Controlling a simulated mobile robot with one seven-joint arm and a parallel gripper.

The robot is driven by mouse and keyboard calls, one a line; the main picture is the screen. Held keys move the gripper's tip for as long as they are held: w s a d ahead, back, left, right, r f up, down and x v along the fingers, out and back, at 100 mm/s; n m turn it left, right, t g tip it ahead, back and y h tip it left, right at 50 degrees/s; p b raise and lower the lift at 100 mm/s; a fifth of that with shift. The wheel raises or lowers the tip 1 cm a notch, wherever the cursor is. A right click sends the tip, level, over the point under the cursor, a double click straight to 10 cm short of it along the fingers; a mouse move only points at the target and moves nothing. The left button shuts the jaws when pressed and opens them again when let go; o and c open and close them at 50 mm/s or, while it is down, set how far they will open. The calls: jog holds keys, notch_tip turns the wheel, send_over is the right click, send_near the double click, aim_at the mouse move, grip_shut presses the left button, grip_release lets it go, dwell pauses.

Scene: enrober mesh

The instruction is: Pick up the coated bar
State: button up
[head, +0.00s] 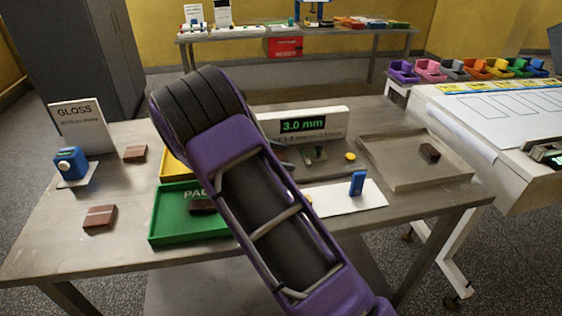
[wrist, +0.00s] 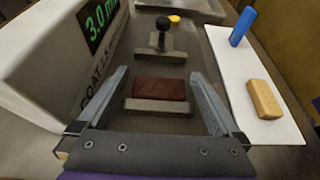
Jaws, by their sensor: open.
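In the wrist view a dark brown coated bar (wrist: 160,88) lies on a grey metal block (wrist: 158,106), beside the thickness gauge (wrist: 45,60). My open gripper (wrist: 158,76) has one finger on each side of the bar, with a gap on both sides; I cannot tell its height over the bar. In the head view my purple arm hides the gripper and most of this spot. Other brown bars show there: two on the table at left (head: 135,153) (head: 100,217), one in the green tray (head: 202,206) and one in the grey tray (head: 429,152).
The gauge housing (head: 325,118) reads 3.0 mm. A black-knobbed metal piece (wrist: 161,45) stands beyond the bar. A white board (wrist: 245,75) at right holds a tan bar (wrist: 265,98) and a blue upright piece (wrist: 242,26). A green tray (head: 160,232) is left of my arm.

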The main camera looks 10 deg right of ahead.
jog(key=shift+d, duration=0.15)
jog(key=c, duration=0.9)
